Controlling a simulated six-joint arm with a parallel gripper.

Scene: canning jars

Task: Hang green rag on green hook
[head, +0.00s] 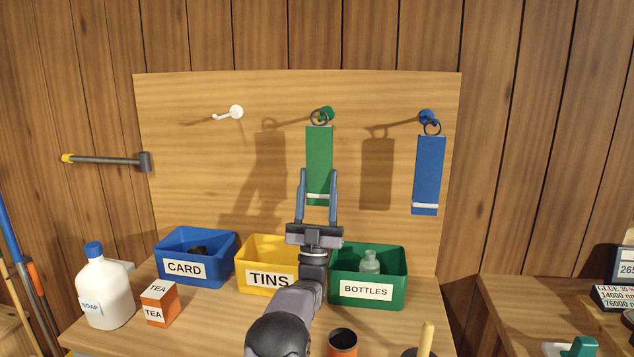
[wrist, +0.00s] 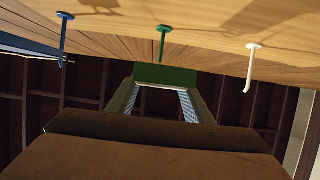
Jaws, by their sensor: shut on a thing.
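The green rag (head: 319,150) is a flat green strip with a white band near its bottom and a dark ring at its top. It hangs upright in front of the wooden board. My gripper (head: 319,178) is shut on the lower part of the rag. The green hook (head: 327,113) is on the board at the rag's ring; in the head view the ring overlaps the hook, and I cannot tell whether it is around it. The wrist view shows the green hook (wrist: 162,41) just beyond the rag (wrist: 166,75), which is between my fingers (wrist: 163,98).
A white hook (head: 235,112) is empty on the left. A blue rag (head: 427,170) hangs from the blue hook (head: 427,116) on the right. Blue (head: 215,282), yellow (head: 245,277) and green (head: 335,275) bins stand below, with a soap bottle (head: 104,290) and tea box (head: 160,303) at left.

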